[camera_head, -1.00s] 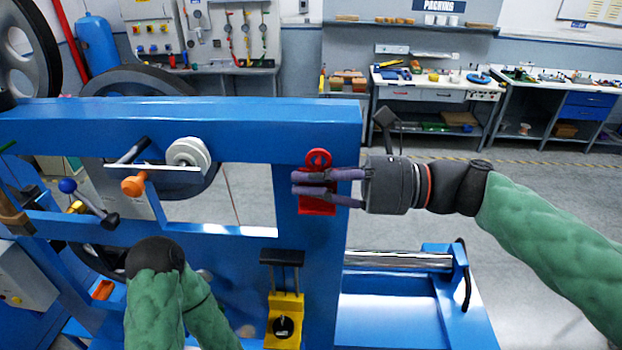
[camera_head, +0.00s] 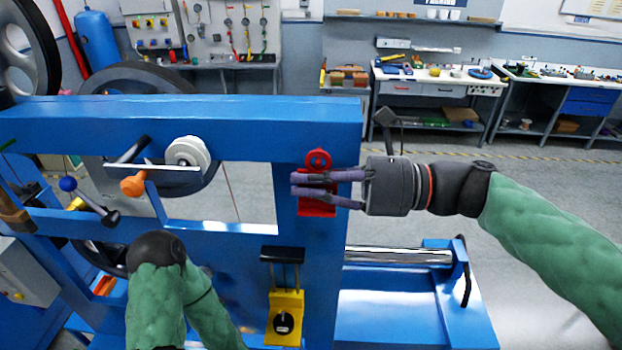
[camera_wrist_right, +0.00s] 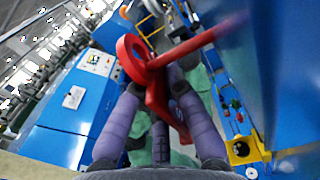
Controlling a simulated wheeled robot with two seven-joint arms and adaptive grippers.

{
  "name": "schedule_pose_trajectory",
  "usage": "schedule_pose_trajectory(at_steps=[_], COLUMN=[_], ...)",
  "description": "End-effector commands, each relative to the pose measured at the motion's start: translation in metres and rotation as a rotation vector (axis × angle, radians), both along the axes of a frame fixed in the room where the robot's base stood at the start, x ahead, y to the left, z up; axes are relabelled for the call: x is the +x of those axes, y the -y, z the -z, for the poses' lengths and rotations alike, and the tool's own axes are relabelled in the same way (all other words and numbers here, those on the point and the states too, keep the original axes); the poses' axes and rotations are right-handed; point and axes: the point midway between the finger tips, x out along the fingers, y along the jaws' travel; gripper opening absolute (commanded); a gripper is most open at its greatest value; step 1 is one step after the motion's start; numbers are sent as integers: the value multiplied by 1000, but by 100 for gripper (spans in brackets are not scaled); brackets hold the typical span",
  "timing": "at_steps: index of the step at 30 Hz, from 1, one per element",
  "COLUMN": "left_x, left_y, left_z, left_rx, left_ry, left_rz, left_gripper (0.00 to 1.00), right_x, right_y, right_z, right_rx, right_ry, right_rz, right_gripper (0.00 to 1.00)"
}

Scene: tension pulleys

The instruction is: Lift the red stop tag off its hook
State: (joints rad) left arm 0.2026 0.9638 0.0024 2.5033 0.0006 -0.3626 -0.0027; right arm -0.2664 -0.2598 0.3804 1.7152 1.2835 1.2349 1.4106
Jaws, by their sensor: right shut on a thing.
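The red stop tag (camera_head: 318,205) is at the right upright of the blue frame, with its ring (camera_head: 318,160) at the top. My right gripper (camera_head: 300,184) reaches in from the right and is shut on the tag below the ring. In the right wrist view the purple fingers (camera_wrist_right: 160,110) close around the tag's body, and the red ring (camera_wrist_right: 133,58) stands above them. A red bar (camera_wrist_right: 205,45) passes by the ring there; I cannot tell whether the ring is still around it. My left arm comes in at the lower left, and its gripper is hidden.
The blue frame (camera_head: 150,113) spans the left and middle. On it are a grey pulley (camera_head: 187,153), an orange knob (camera_head: 133,186), a blue-ball lever (camera_head: 68,184) and a yellow bracket (camera_head: 285,318). Open floor (camera_head: 440,180) lies right of the frame, before the benches.

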Motion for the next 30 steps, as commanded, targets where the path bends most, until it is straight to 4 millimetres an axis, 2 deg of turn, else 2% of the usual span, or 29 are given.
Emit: schedule_pose_trajectory(at_steps=[1, 6, 30], left_x=[0, 0, 0], left_y=[0, 0, 0], left_z=[0, -1, -3], left_rx=[0, 0, 0], left_ry=[0, 0, 0], left_rz=[0, 0, 0], left_gripper=[40, 40, 40], right_x=[-3, -7, -27], right_y=[1, 1, 0], right_z=[-5, -7, -5], right_rx=[7, 7, 2], right_ry=[8, 9, 3], right_rz=[-1, -1, -1], right_gripper=[0, 0, 0])
